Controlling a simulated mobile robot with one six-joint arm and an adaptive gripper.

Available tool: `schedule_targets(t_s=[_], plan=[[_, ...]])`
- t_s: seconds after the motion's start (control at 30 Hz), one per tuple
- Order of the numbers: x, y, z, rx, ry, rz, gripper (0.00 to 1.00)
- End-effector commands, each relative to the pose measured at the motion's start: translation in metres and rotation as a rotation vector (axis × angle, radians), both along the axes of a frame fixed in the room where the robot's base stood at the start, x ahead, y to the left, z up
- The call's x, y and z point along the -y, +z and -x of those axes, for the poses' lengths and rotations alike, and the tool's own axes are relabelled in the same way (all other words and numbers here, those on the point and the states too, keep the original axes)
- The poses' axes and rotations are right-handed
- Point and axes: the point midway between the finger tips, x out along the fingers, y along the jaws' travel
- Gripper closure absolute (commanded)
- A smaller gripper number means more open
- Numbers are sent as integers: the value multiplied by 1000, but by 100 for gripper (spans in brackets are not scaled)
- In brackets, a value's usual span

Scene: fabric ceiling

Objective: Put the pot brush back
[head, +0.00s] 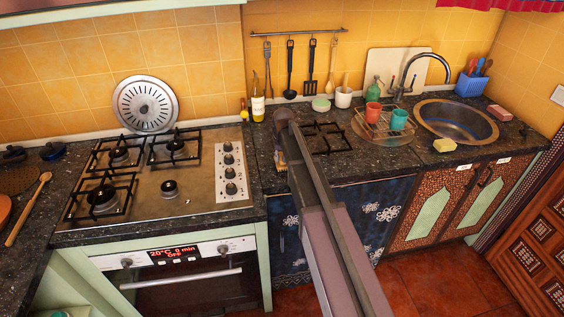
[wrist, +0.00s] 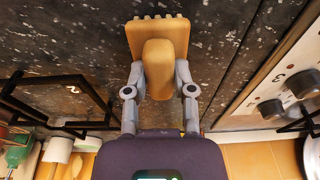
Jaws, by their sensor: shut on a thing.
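The pot brush, a wooden block with a rounded handle and a ridged far edge, shows in the wrist view (wrist: 165,68). My gripper (wrist: 160,88) is shut on its handle, one finger on each side. The brush is over the dark speckled counter; I cannot tell whether it touches. In the head view my gripper (head: 279,150) is low over the counter strip between the stove and the black trivet, and my arm hides most of the brush.
The stove (head: 170,188) is left of my gripper, the black trivet (head: 327,138) right. Behind stand a bottle (head: 257,108), a green-lidded jar (head: 320,104) and a white cup (head: 343,98). Farther right are a dish rack (head: 383,131), a sink (head: 455,122) and a yellow sponge (head: 444,145).

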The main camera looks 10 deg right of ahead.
Motion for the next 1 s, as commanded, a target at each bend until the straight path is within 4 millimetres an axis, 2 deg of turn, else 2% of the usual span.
schedule_targets(t_s=[0.57, 0.6, 0.7, 1.0], plan=[[-1, -7, 0, 0, 1, 0, 100], [-1, -6, 0, 0, 1, 0, 58], [-1, -6, 0, 0, 1, 0, 32], [-1, -6, 0, 0, 1, 0, 32]])
